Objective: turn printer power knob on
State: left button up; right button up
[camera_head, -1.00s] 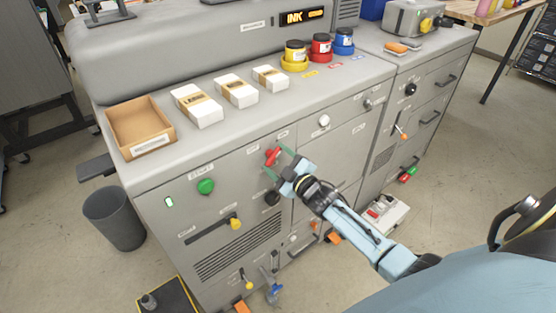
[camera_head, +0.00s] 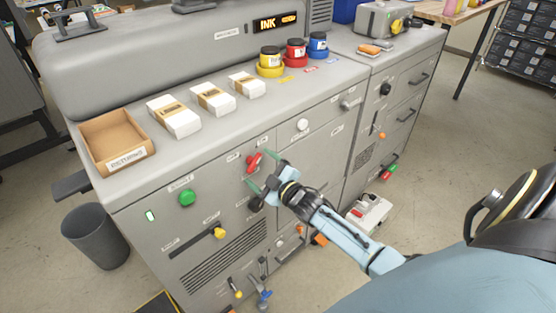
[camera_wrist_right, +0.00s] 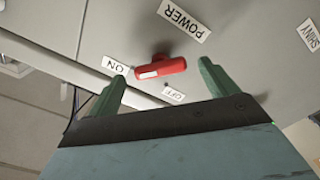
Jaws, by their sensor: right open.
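The red power knob (camera_head: 253,162) is on the grey front panel of the printer (camera_head: 225,140). In the right wrist view the knob (camera_wrist_right: 165,68) is a red bar with a white mark at its left end, on the side of the ON label (camera_wrist_right: 116,65). The OFF label (camera_wrist_right: 174,94) lies below its right part, and the POWER label (camera_wrist_right: 184,20) above it. My right gripper (camera_head: 261,170) is open in front of the knob. In the right wrist view its green fingers (camera_wrist_right: 161,84) are on either side of the knob, with visible gaps. My left gripper is out of view.
A green knob (camera_head: 187,197) and a yellow-ended lever (camera_head: 219,233) are on the same panel to the left. A black knob (camera_head: 256,202) is just below my right gripper. A cardboard box (camera_head: 113,140) and ink jars stand on top. A grey bin (camera_head: 95,236) stands at left.

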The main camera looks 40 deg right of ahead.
jog(key=s+d, duration=0.1)
jog(key=s, duration=1.1)
